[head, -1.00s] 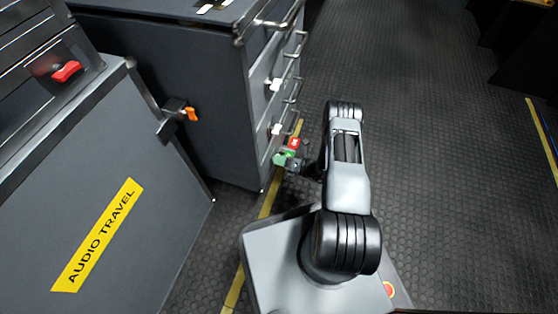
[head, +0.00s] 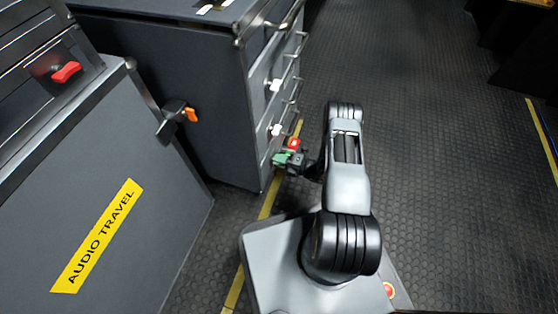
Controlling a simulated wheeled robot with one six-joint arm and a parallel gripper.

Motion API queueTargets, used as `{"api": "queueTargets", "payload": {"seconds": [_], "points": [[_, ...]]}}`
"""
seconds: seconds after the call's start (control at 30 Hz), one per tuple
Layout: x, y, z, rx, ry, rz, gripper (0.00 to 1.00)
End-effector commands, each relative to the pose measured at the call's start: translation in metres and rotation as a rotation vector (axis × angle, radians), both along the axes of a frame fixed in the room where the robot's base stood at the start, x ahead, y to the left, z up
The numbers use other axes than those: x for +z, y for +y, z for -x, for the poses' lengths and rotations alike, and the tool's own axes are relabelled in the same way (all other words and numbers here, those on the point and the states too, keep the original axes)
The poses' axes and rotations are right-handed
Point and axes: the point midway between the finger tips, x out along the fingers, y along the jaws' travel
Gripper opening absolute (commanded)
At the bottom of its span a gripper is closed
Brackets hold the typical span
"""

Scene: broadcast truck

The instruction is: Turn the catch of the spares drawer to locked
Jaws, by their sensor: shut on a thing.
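The dark cabinet (head: 165,95) has a light front with several stacked drawers. My gripper (head: 290,159) is at the lowest drawer, low on the cabinet front near the floor. It is shut on the catch there, which the jaws mostly hide. A red patch (head: 294,144) shows just above the jaws and a green patch (head: 279,160) shows just left of them. The catch's angle cannot be made out. White catches show on the upper drawer (head: 275,85) and the middle drawer (head: 276,129). No drawer label is readable.
Bar handles (head: 291,99) stick out from the drawers. The rubber floor (head: 440,150) at right is clear.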

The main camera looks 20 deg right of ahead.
Motion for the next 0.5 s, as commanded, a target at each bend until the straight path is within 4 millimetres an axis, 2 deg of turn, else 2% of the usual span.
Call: {"api": "queueTargets", "payload": {"seconds": [0.43, 0.47, 0.5], "points": [[0.0004, -0.0012, -0.0015, -0.005, 0.003, -0.002, 0.0], [0.0004, -0.0013, -0.0015, -0.005, 0.003, -0.002, 0.21], [0.0003, -0.0012, -0.0013, -0.005, 0.003, -0.002, 0.25]]}}
